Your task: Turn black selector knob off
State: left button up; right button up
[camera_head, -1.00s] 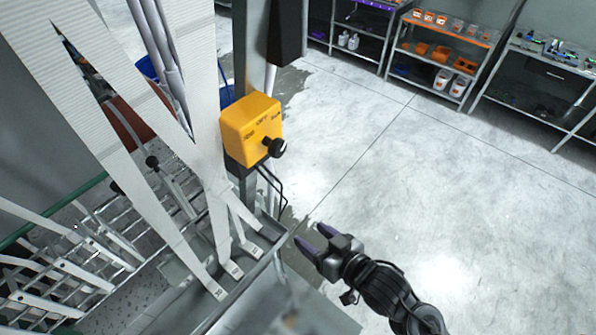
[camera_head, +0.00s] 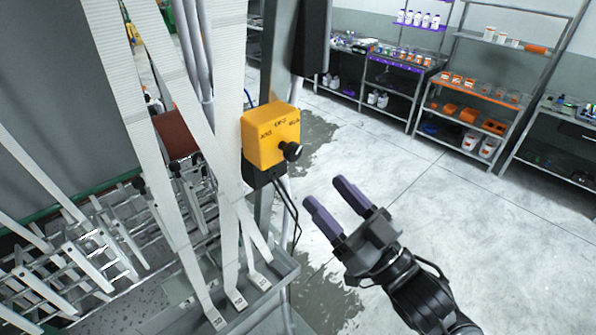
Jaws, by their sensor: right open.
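The black selector knob (camera_head: 291,151) sticks out of the front of a yellow control box (camera_head: 262,136) on a grey post. Dark lettering runs along the box above the knob; one word in the middle looks like OFF. My right gripper (camera_head: 326,204) is open and empty, below and to the right of the knob and apart from it. Its two purple fingers point up and left, toward the box. The exact angle of the knob is too small to tell. My left gripper is not in view.
White webbing straps (camera_head: 228,150) hang left of the box, over a metal tray edge (camera_head: 262,300). Black cables (camera_head: 290,215) hang below the box. Shelves (camera_head: 470,100) with bottles and orange bins stand at the back right. The floor (camera_head: 480,235) right of the post is clear.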

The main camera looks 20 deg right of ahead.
aim_at(296, 157)
jog(key=x, duration=0.7)
jog(key=shift+d+r+b, duration=0.1)
jog(key=shift+r+b, duration=0.15)
jog(key=shift+b, duration=0.05)
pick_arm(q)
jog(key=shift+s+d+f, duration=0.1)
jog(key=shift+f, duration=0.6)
pick_arm(e)
jog(key=shift+x, duration=0.95)
jog(key=shift+f, duration=0.15)
jog(key=c, duration=1)
